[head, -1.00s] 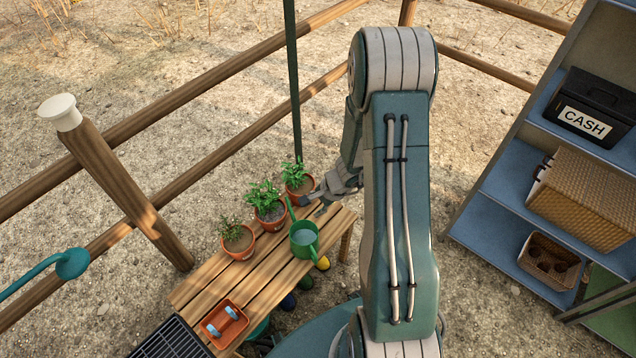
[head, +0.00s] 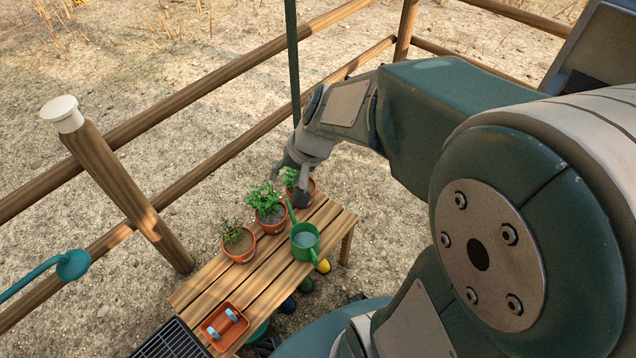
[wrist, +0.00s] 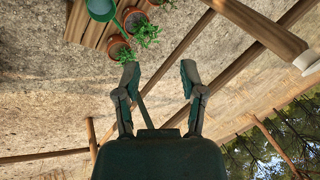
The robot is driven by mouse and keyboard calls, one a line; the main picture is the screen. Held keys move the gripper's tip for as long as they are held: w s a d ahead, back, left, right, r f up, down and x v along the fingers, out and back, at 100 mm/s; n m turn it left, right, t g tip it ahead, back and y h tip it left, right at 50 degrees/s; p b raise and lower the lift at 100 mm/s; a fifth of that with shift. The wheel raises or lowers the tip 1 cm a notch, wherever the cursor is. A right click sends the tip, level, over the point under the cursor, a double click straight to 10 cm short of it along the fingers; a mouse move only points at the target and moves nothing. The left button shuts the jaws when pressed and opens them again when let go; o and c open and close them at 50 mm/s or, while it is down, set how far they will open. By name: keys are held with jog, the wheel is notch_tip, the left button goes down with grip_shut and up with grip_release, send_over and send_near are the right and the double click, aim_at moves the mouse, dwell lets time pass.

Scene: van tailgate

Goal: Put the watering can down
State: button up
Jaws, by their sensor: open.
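The green watering can (head: 305,240) stands upright on the slatted wooden bench (head: 262,262), near its right end, with its spout toward the potted plants. In the wrist view the watering can (wrist: 101,9) shows at the top left, partly cut off by the frame. My gripper (head: 287,190) is above the far end of the bench, by the rearmost potted plant and partly in front of it. In the wrist view my gripper (wrist: 158,78) has its fingers spread wide with nothing between them. It is apart from the can.
Potted plants stand along the bench's far edge: a left one (head: 238,242), a middle one (head: 268,206) and a rear one (head: 291,176). An orange tray (head: 224,326) lies at the near end. A dark green pole (head: 293,60) and wooden rail fence (head: 190,180) stand behind.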

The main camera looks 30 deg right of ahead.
jog(key=s+r+n+t+h, duration=0.2)
jog(key=s+r+n, duration=0.3)
jog(key=s+r, duration=0.5)
jog(key=shift+s+d+h, duration=0.4)
jog(key=shift+s+h, duration=0.4)
jog(key=shift+s, duration=0.1)
dwell(0.4)
